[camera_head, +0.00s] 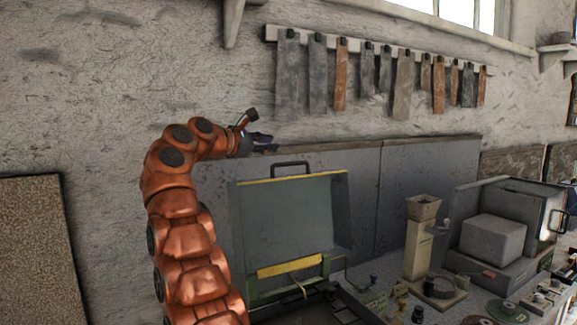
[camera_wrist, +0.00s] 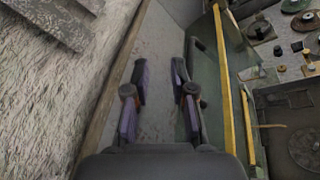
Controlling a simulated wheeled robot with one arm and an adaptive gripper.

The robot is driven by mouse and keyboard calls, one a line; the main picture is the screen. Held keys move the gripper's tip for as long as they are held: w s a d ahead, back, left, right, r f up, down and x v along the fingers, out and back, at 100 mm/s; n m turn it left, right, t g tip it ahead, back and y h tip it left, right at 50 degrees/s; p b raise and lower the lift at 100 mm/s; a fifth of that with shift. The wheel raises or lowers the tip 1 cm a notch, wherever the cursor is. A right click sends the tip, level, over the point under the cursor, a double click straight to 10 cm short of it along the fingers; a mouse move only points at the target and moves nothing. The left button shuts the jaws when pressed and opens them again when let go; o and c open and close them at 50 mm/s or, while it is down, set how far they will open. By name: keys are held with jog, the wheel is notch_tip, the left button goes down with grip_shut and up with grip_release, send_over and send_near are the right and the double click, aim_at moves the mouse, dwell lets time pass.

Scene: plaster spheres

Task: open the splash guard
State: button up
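The splash guard (camera_head: 290,220) is a grey-green hood with a yellow-edged top and a dark handle (camera_head: 291,165) on its upper edge. It stands raised behind the bench machine, its hollow inner side facing the head camera. A yellow strip (camera_head: 290,265) runs along its lower part. In the wrist view, the guard's green side (camera_wrist: 208,75) and yellow edge lie right of the fingers. My gripper (camera_head: 262,142) is above and left of the handle, apart from it. In the wrist view, my gripper (camera_wrist: 160,80) has its two fingers spread, with nothing between them.
Grey wall panels (camera_head: 415,195) stand close behind the guard. A column-like device (camera_head: 420,235) and an open box with a grey block (camera_head: 492,240) stand to the right. Several flat strips hang from a wall rack (camera_head: 380,46). Small items and discs crowd the bench.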

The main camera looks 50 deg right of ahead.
aim_at(286, 163)
jog(key=f, duration=0.1)
jog(key=f+m+y, duration=0.1)
jog(key=f, duration=0.1)
jog(key=f+m, duration=0.1)
jog(key=shift+s+d+f+g+y, duration=0.1)
jog(key=shift+s+f+g+y, duration=0.2)
jog(key=shift+g, duration=0.1)
jog(key=shift+d+f, duration=0.15)
jog(key=p+x, duration=0.1)
jog(key=x, duration=0.5)
jog(key=shift+s, duration=0.1)
jog(key=shift+p+x, duration=0.35)
jog(key=shift+x, duration=0.45)
grip_shut()
